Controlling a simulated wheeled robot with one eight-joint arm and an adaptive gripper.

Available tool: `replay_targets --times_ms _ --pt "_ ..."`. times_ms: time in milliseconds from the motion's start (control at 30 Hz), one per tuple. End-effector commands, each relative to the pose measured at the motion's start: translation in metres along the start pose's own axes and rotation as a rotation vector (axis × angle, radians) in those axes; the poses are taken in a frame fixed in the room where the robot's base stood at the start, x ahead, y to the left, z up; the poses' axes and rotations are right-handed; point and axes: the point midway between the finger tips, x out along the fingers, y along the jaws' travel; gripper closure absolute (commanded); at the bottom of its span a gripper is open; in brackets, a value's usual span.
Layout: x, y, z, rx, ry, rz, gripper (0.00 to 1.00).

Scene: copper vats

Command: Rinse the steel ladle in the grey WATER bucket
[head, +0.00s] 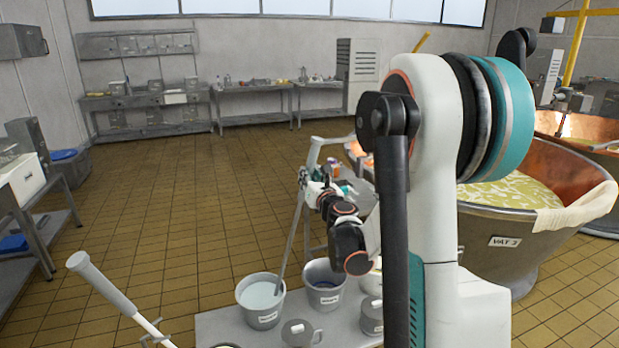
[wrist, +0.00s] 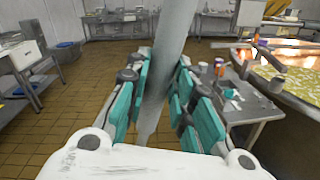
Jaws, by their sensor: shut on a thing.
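My gripper (head: 308,184) is shut on the long grey handle of the steel ladle (head: 291,238). In the wrist view the ladle handle (wrist: 172,42) passes between the teal finger pads of my gripper (wrist: 160,92). The handle slants down, and its lower end goes into the left grey bucket (head: 246,311), which holds pale liquid. The bowl of the ladle is hidden there. A second grey bucket (head: 311,297) with dark bluish liquid stands just right of it. Both carry white labels too small to read surely, so I cannot tell which one says WATER.
The buckets stand on a low grey bench (head: 215,326) with small metal cups (head: 298,333). Another long-handled tool (head: 103,285) rises at lower left. A copper vat (head: 500,255) marked VAT 3 stands right. The tiled floor (head: 190,210) beyond the bench is clear.

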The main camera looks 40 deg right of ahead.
Motion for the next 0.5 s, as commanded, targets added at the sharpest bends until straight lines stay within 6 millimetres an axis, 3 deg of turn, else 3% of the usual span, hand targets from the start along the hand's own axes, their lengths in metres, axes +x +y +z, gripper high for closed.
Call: replay_targets --times_ms 167,500 --pt "-0.004 0.001 0.0 -0.001 0.0 0.0 1.0" --pt "0.011 -0.002 0.0 -0.001 0.0 0.0 1.0"
